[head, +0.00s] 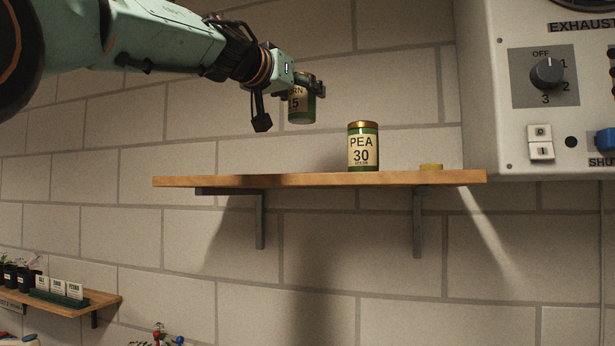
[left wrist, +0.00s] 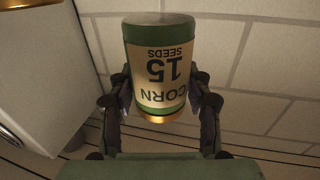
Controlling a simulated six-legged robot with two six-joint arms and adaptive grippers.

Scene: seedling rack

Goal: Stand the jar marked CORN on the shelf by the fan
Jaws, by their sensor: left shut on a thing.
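The CORN jar (head: 301,106) is green with a cream label and hangs in the air above the shelf, in my left gripper (head: 307,88). In the left wrist view the jar (left wrist: 160,62) reads CORN 15 SEEDS upside down, with its gold lid toward the gripper's base. The fingers of my left gripper (left wrist: 160,103) are shut on both sides of it. The wooden shelf (head: 300,181) is on the brick wall below, with a clear gap under the jar. The fan's housing (head: 480,90), marked EXHAUST, is right of the shelf. My right gripper is out of view.
A PEA 30 jar (head: 363,148) stands upright on the shelf, right of the held jar. The left half of the shelf is bare. A lower shelf (head: 103,300) with seedlings is at far left.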

